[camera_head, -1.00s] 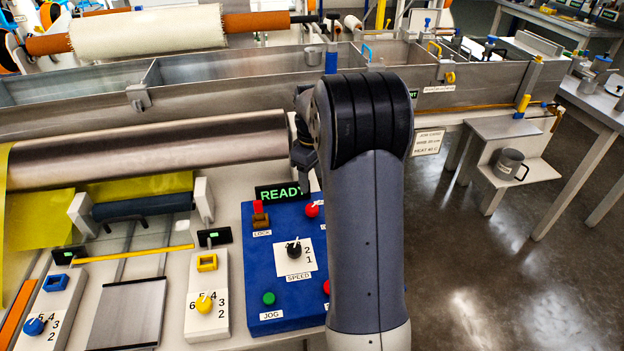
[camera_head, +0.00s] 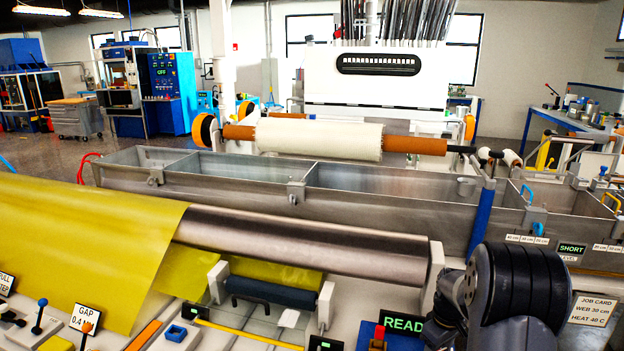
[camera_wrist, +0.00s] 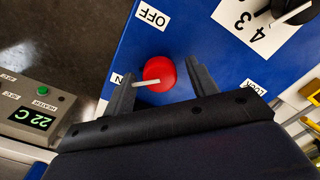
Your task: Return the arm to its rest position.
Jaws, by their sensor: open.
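My gripper (camera_wrist: 162,62) shows in the wrist view with its two dark fingers apart. A red knob (camera_wrist: 158,75) with a white pointer shows between the fingers, on a blue panel (camera_wrist: 205,42). I cannot tell whether the fingers touch it. An OFF label sits above the knob, and another label is partly hidden by the left finger. In the head view my arm (camera_head: 520,290) is folded at the bottom right, and the gripper's fingers are out of sight there.
A long metal bath (camera_head: 390,185) runs behind a steel roller (camera_head: 300,245) and yellow sheet (camera_head: 80,235). A READY display (camera_head: 403,323) stands beside my arm. A SHORT display (camera_head: 571,249) is on the bath's right. The wrist view shows a heater box (camera_wrist: 35,112) reading 22 C.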

